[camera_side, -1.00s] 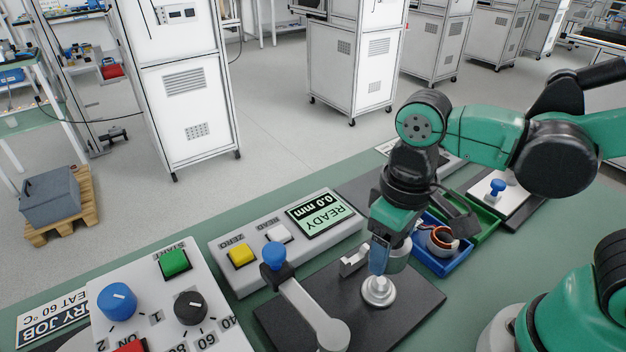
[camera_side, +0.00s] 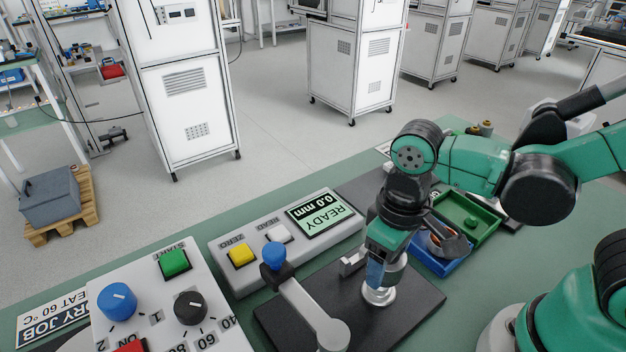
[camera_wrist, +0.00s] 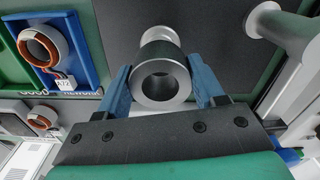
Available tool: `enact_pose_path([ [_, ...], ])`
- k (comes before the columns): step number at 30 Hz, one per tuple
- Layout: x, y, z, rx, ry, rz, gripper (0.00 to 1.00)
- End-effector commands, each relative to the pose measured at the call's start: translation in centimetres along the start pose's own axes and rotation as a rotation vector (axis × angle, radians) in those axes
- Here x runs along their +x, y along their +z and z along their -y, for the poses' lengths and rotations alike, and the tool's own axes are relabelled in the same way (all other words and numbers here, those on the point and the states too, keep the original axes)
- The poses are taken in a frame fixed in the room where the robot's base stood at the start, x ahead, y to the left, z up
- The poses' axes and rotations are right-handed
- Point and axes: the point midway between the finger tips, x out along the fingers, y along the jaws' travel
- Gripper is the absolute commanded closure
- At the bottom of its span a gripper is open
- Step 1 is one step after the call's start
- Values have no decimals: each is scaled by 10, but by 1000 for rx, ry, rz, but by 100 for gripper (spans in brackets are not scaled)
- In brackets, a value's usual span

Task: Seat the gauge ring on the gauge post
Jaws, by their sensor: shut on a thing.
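The gauge ring (camera_wrist: 161,78) is a thick grey metal ring held between the blue fingertips of my gripper (camera_wrist: 162,88) in the wrist view. In the side view, my gripper (camera_side: 384,268) hangs low over the black plate, and its finger mostly hides the ring. The gauge post (camera_side: 379,294) shows as a round silver stepped base on that plate, just below the fingertips. In the wrist view, a silver round part, seemingly the post (camera_wrist: 157,34), shows past the ring's upper edge. I cannot tell whether the ring touches the post.
A grey lever with a blue knob (camera_side: 274,254) stands left on the black plate (camera_side: 420,303). The gauge box (camera_side: 320,216) behind reads READY, 0.0 mm. Right of the gripper are a blue tray (camera_side: 458,264) holding a copper-wound stator and a green tray (camera_side: 488,232).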

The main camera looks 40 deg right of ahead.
Motion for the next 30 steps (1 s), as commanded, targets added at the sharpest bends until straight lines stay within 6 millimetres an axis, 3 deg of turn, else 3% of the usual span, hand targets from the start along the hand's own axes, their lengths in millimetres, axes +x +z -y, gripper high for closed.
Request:
enact_pose_path([
  [30, 23, 0, 0, 0, 0, 0, 100],
])
